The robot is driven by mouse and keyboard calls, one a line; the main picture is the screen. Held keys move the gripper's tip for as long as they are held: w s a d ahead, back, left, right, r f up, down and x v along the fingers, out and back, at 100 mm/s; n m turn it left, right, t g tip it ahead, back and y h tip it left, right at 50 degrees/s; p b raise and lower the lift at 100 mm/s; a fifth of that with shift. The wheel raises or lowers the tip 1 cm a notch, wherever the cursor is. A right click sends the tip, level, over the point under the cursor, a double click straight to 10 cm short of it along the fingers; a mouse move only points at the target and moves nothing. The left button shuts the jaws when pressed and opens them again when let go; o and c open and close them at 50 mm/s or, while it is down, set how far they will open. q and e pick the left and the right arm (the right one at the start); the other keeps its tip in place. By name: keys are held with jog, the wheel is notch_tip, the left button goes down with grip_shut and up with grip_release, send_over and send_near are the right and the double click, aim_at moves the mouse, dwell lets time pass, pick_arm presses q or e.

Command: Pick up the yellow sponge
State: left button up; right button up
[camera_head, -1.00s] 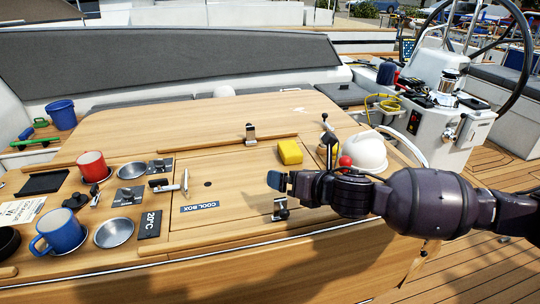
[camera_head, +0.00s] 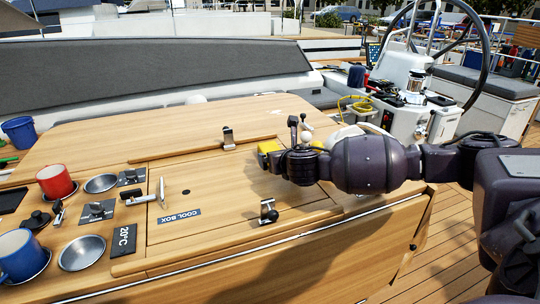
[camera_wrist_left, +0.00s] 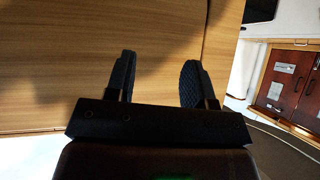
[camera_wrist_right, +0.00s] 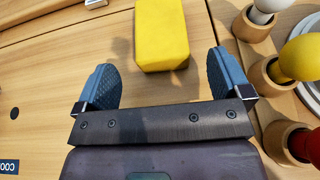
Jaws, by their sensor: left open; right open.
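The yellow sponge (camera_wrist_right: 161,36) lies on the wooden table top. In the right wrist view it sits just ahead of my right gripper (camera_wrist_right: 160,85), roughly centred between the two blue fingertips. The fingers are open and the sponge is not held. In the head view the sponge (camera_head: 268,147) is partly hidden behind my right gripper (camera_head: 275,162). My left gripper (camera_wrist_left: 158,75) shows in the left wrist view, open and empty, facing a wooden panel; it is not in the head view.
Wooden holders with white, yellow and red knobs (camera_wrist_right: 299,60) stand close right of the right gripper. A latch (camera_head: 268,211) and the cool box lid (camera_head: 225,185) lie nearby. A red mug (camera_head: 55,181), blue mug (camera_head: 20,256) and metal bowls (camera_head: 82,253) are at the left.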

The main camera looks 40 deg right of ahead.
aim_at(264, 147)
jog(key=b+x, duration=0.1)
jog(key=x, duration=0.4)
jog(key=c, duration=1)
